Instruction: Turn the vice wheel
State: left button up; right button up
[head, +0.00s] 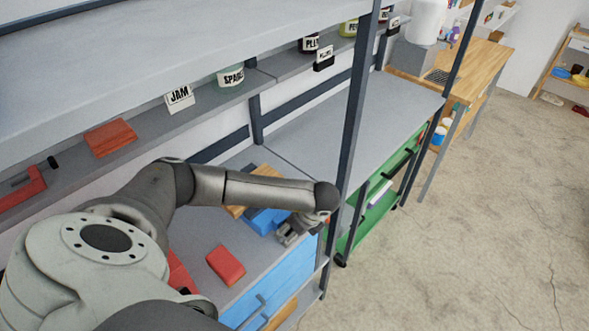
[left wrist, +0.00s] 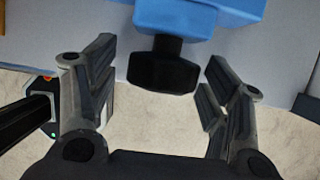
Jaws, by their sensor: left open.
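The blue vice (head: 262,220) sits on the grey workbench near its front edge, below the shelves. In the left wrist view the blue vice body (left wrist: 190,18) is at the top, and its black wheel (left wrist: 163,75) sticks out toward me on a short shaft. My left gripper (head: 292,232) is beside the vice in the head view and partly hides it. In the left wrist view its open fingers (left wrist: 160,68) stand on either side of the black wheel, with a gap on both sides. The wheel is not clear in the head view. My right gripper is not in view.
A wooden piece (head: 256,190) lies behind the vice. A red block (head: 226,264) lies on the bench to the left. A dark shelf post (head: 352,130) stands close to my left wrist. Blue drawers (head: 275,290) are below, with open floor (head: 460,240) to the right.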

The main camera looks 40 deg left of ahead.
pick_arm(q)
jog(key=shift+w, duration=0.1)
jog(key=shift+c, duration=0.5)
jog(key=c, duration=0.9)
jog(key=shift+w+f+g+b, duration=0.2)
jog(key=shift+g+b, duration=0.1)
jog(key=shift+b, duration=0.15)
jog(key=shift+s+r+g, duration=0.1)
jog(key=shift+r+g, duration=0.1)
jog(key=shift+g, duration=0.2)
jog(key=o, duration=1)
jog(key=v, duration=1.2)
